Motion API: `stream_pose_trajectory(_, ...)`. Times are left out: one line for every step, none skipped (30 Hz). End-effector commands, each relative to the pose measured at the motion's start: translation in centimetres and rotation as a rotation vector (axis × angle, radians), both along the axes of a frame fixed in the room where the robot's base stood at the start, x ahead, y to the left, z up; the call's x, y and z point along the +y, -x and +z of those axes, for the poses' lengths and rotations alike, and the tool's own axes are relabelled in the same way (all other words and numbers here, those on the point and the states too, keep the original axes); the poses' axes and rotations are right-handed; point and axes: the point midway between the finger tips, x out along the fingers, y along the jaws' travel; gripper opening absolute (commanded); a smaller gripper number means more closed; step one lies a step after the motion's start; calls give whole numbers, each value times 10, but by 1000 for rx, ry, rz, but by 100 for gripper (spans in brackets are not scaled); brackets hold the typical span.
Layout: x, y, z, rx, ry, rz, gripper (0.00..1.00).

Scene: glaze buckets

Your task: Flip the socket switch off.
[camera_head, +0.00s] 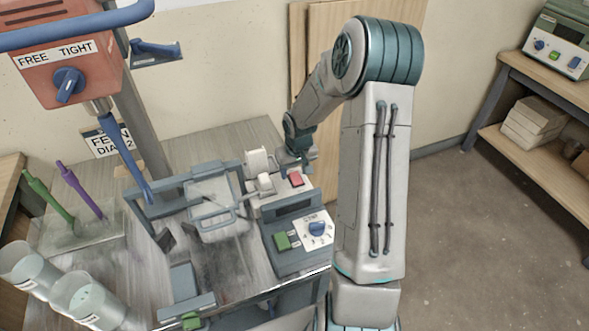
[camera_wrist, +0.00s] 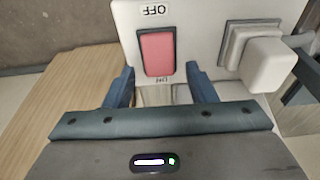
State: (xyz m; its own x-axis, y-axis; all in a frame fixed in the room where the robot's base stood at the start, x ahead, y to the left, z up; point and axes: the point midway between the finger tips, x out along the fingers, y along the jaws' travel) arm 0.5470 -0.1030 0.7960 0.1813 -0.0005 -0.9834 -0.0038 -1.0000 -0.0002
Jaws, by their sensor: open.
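The socket switch, a red rocker (camera_wrist: 157,53), sits on a white socket plate (camera_wrist: 196,20) in the wrist view. An upside-down OFF label (camera_wrist: 156,10) is at its far end, and another label, partly legible, is at its near end. I cannot tell which end is pressed in. My gripper (camera_wrist: 160,70) is open and empty, its two blue fingers at the left and right of the switch's near end. Contact is not clear. In the head view the red switch (camera_head: 296,180) shows just below my gripper (camera_head: 295,163).
A white plug (camera_wrist: 268,62) stands up from the plate, right of the switch. In the head view a grey control box (camera_head: 290,258) with a green button and blue knob stands in front. A blue-framed device (camera_head: 212,207) is to the left.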

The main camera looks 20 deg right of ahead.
Motion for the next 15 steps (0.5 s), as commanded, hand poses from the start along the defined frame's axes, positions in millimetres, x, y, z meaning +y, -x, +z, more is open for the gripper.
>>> stream_pose_trajectory(0, 0, 3, -1, 1, 0, 51)
stream_pose_trajectory(0, 1, 5, -2, 1, -1, 51)
stream_pose_trajectory(-1, 1, 9, -2, 2, 0, 51)
stream_pose_trajectory(-1, 2, 13, -2, 2, 0, 51)
stream_pose_trajectory(-1, 3, 17, -2, 2, 0, 51)
stream_pose_trajectory(-1, 4, 24, -4, 2, -1, 51)
stream_pose_trajectory(0, 5, 30, -4, 2, -1, 51)
stream_pose_trajectory(-1, 6, 36, -4, 2, 0, 51)
stream_pose_trajectory(-1, 7, 45, -5, 3, -3, 51)
stream_pose_trajectory(-1, 9, 52, -4, 3, -3, 51)
stream_pose_trajectory(-1, 10, 59, -5, 3, -1, 51)
stream_pose_trajectory(-1, 11, 68, -5, 3, -3, 51)
stream_pose_trajectory(-1, 13, 75, -6, 3, -2, 51)
stream_pose_trajectory(-1, 14, 81, -5, 3, -2, 51)
stream_pose_trajectory(-1, 16, 89, -5, 3, -3, 51)
